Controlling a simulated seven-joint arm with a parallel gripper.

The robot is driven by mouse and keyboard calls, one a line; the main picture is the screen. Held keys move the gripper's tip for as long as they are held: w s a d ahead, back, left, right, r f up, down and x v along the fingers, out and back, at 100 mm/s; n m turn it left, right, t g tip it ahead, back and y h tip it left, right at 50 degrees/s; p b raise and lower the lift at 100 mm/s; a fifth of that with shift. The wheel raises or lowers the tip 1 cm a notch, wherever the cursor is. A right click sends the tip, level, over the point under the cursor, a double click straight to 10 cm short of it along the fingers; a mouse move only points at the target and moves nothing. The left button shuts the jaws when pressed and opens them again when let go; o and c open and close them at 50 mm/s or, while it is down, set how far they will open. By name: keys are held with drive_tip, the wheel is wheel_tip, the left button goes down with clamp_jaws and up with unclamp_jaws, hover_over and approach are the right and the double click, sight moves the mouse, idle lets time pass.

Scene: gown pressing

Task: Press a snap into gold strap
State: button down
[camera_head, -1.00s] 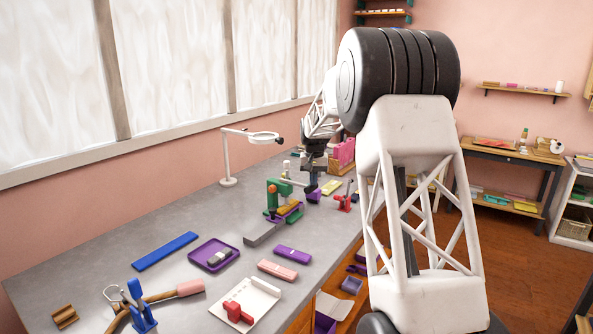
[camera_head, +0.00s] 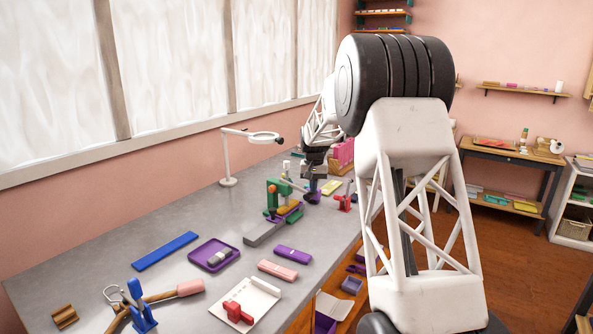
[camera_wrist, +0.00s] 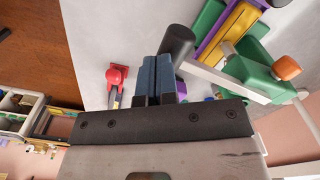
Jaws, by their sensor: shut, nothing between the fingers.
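A green press (camera_head: 272,193) with an orange knob stands on the grey bench. A gold strap (camera_head: 289,208) lies at its purple part. In the wrist view the gold strap (camera_wrist: 236,32) lies along the purple and green parts of the press (camera_wrist: 250,70), at the upper right. My gripper (camera_wrist: 156,62) is shut and empty, its blue-grey fingers pressed together, to the left of the press in that view. A dark cylinder (camera_wrist: 177,46) is beside the fingertips; I cannot tell whether they touch. No snap can be made out. In the head view my gripper is right of the press.
A red tool (camera_head: 344,202) stands right of my gripper near the bench edge. A magnifier lamp (camera_head: 228,160) stands behind the press. A purple tray (camera_head: 205,262), a blue bar (camera_head: 165,250) and hand tools lie nearer. The bench's left middle is clear.

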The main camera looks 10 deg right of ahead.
drive_tip(key=shift+w+f, duration=0.1)
drive_tip(key=shift+f, duration=0.6)
idle(0.7)
drive_tip(key=shift+r, duration=0.15)
drive_tip(key=shift+r, duration=1.85)
drive_tip(key=shift+r, duration=0.1)
drive_tip(key=shift+w+a+r, duration=0.1)
drive_tip(key=shift+a+r, duration=0.1)
drive_tip(key=shift+r, duration=1.1)
